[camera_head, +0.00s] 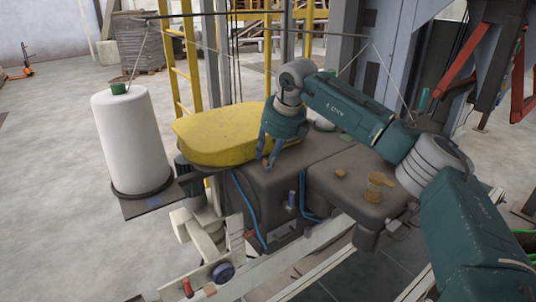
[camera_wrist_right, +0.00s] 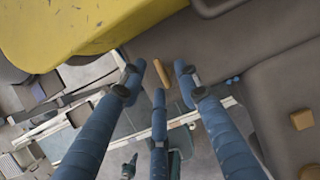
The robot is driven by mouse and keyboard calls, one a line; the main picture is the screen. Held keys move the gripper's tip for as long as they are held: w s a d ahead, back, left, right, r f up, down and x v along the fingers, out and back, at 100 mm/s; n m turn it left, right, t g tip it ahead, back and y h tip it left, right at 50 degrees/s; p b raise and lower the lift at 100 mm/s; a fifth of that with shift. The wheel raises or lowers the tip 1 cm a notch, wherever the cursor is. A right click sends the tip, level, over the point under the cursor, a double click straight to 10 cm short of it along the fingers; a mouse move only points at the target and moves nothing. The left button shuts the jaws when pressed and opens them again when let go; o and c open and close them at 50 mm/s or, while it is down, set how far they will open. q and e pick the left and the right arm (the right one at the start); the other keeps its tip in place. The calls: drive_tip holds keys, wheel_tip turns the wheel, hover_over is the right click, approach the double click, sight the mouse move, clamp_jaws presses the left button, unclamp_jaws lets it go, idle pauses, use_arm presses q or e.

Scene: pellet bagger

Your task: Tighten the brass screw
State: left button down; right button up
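A small brass-coloured piece (camera_head: 266,156), which looks like the brass screw, is at the edge of the dark grey housing (camera_head: 262,190) beside the yellow cover. My right gripper (camera_head: 268,161) points down over it. In the right wrist view the brass piece (camera_wrist_right: 161,73) looks narrow and long, and lies ahead of the spread blue fingers of my right gripper (camera_wrist_right: 159,84). Gaps show between the fingertips and the piece, so the gripper is open and empty. How deep the fingertips reach around it cannot be told. My left gripper is not in view.
The yellow cover (camera_head: 222,136) is close to the left of the gripper. A tan block (camera_head: 341,173) and an amber cup-like part (camera_head: 378,186) sit on the housing to the right. A white roll (camera_head: 131,142) stands at the left. Blue hoses (camera_head: 246,208) run down the housing's front.

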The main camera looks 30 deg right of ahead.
drive_tip(key=shift+w+f, duration=0.25)
drive_tip(key=shift+f, duration=0.2)
drive_tip(key=shift+c, duration=0.3)
clamp_jaws()
